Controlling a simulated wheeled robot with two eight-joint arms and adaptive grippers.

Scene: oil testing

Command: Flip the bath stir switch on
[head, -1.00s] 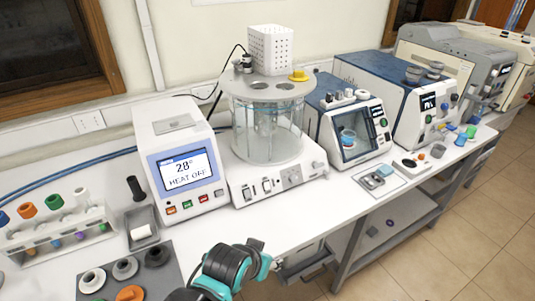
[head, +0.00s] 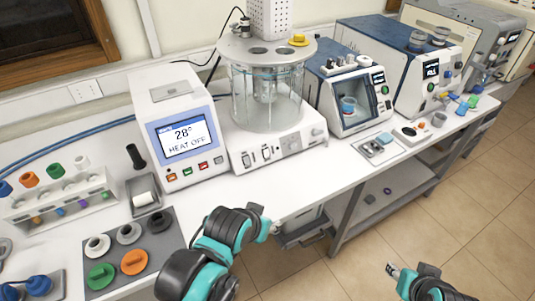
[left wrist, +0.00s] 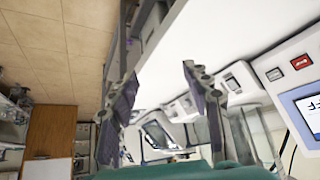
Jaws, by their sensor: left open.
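The bath is a clear glass vessel (head: 268,103) on a white base (head: 277,147). Its front carries dark rocker switches (head: 256,156) at the left and knobs at the right. Labels and switch positions are too small to read. My left gripper (head: 275,226) is mostly hidden behind its own arm, in front of and below the bath, apart from it. In the left wrist view, its two fingers (left wrist: 159,75) are spread with nothing between them; switches (left wrist: 234,83) show to their right. My right gripper (head: 391,269) is low at the right, away from the bench.
The heat controller (head: 183,139) left of the bath reads 28° and HEAT OFF. A rack of capped tubes (head: 62,207) and a grey mat (head: 160,262) lie further left. Blue-topped instruments (head: 348,92) stand to the right. The bench strip before the bath is clear.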

